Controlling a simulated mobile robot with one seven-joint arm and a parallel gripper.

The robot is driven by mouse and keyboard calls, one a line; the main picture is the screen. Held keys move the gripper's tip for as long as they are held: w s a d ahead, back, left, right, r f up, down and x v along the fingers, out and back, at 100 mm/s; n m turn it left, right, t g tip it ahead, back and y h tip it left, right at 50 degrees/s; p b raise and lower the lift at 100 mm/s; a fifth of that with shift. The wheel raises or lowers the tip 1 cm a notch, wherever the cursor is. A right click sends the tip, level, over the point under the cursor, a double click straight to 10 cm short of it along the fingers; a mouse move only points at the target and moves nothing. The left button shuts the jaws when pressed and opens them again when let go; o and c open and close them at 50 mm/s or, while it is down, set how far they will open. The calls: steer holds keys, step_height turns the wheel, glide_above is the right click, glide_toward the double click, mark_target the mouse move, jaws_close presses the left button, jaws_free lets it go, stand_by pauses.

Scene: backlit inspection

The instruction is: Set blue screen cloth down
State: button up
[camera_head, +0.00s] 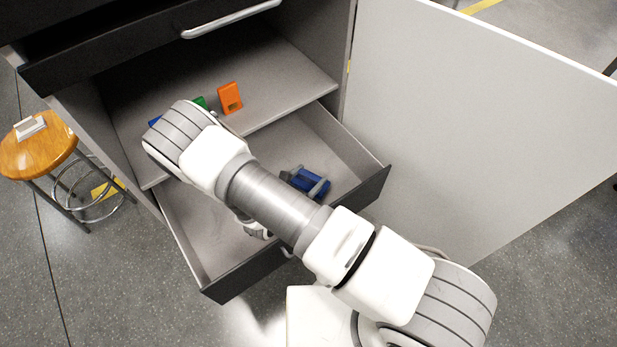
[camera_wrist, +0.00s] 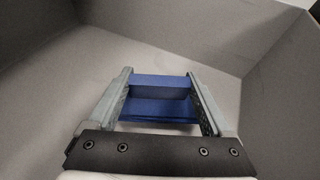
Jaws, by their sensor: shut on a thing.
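The blue screen cloth (camera_head: 312,184) shows as a folded-looking blue block over the open lower drawer (camera_head: 228,256). It also fills the space between the fingers in the wrist view (camera_wrist: 160,108). My gripper (camera_wrist: 160,82) is shut on it, with one grey finger along each side. In the head view my arm crosses the drawer and hides part of its inside. The drawer's grey walls surround the cloth in the wrist view. I cannot tell whether the cloth touches the drawer floor.
An orange piece (camera_head: 230,98), a green piece (camera_head: 200,102) and a blue piece (camera_head: 154,121) are on the shelf (camera_head: 290,85) above. The cabinet door (camera_head: 480,110) stands open at right. A wooden stool (camera_head: 38,150) stands at left. Drawer floor around the cloth looks clear.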

steer(key=shift+f+b, duration=0.55)
steer(key=o, duration=1.1)
steer(key=shift+r, duration=0.1)
